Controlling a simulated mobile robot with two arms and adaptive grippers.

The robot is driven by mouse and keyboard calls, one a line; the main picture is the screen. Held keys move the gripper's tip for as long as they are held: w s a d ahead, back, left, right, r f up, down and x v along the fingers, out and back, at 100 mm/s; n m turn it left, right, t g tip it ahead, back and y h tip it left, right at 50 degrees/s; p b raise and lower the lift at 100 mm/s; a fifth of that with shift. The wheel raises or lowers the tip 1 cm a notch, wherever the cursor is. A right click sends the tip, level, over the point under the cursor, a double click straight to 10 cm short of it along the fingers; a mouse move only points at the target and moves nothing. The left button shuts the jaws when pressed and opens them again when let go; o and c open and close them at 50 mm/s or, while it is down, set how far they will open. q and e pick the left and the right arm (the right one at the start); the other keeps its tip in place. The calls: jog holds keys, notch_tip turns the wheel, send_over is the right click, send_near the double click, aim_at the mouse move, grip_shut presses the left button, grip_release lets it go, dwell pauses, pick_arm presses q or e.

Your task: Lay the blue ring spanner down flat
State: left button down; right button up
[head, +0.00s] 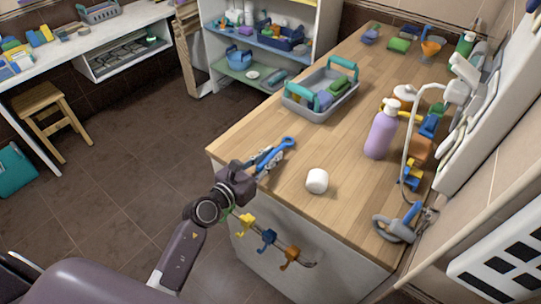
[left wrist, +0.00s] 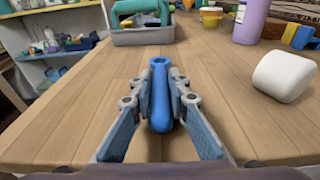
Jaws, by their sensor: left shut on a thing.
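The blue ring spanner (head: 274,154) is at the near left edge of the wooden counter (head: 330,140). My left gripper (head: 264,162) is shut on it. In the left wrist view the spanner (left wrist: 160,95) stands between the two finger pads (left wrist: 160,88), its ring end pointing forward and its near end closer to the camera. It seems held low over the counter; I cannot tell whether it touches the wood. My right gripper is not in view.
A grey caddy with teal handles (head: 320,106) sits farther back, and a lilac pump bottle (head: 381,132) to the right. Coloured hooks (head: 268,236) hang on the counter's front. The wood between spanner and caddy is clear.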

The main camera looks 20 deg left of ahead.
pick_arm(q)
jog(key=shift+f, duration=0.25)
jog(key=c, duration=2.3)
grip_release()
jog(key=o, duration=0.5)
jog(key=shift+c, duration=0.2)
